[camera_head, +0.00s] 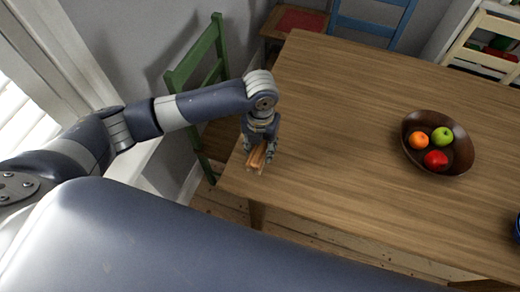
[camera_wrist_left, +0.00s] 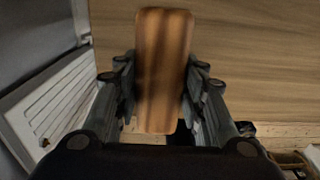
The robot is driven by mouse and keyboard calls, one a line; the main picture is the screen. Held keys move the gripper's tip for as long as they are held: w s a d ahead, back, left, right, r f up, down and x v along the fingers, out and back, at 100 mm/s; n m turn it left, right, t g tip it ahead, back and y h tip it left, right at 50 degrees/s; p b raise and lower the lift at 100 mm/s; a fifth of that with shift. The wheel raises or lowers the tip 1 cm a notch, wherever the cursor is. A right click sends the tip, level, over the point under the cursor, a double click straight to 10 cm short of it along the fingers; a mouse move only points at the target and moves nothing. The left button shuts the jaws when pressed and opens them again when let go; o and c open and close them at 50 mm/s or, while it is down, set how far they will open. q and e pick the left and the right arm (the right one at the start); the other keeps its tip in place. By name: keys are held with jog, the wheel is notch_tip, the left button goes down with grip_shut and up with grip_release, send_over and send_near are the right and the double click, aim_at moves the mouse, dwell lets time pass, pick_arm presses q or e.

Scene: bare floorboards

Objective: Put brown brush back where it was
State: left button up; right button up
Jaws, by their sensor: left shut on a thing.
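The brown brush (camera_head: 257,159) is held in my left gripper (camera_head: 259,154) at the left end of the wooden table (camera_head: 345,125). In the left wrist view the brush (camera_wrist_left: 163,70) is a long brown block with rounded corners, between the two fingers of the left gripper (camera_wrist_left: 160,95). The gripper is shut on it. Its bristles are not visible. I cannot tell whether the brush touches the tabletop. My right gripper is not in view.
A dark bowl (camera_head: 410,155) with an orange, a green apple and a red fruit stands on the table's right part. A green chair (camera_head: 186,75) is by the left end. A blue object (camera_head: 517,228) shows at the right edge. The table between gripper and bowl is clear.

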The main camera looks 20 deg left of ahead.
aim_at(260, 153)
pick_arm(q)
jog(key=shift+w, duration=0.25)
notch_tip(260, 153, down, 3)
jog(key=shift+a+f+p, duration=0.1)
jog(key=shift+f+p, duration=0.1)
jog(key=shift+p, duration=0.25)
jog(key=shift+f, duration=0.1)
jog(key=shift+f, duration=0.15)
jog(key=o, duration=1.1)
notch_tip(260, 153, up, 12)
jog(key=shift+r+b, duration=0.2)
jog(key=shift+b, duration=0.55)
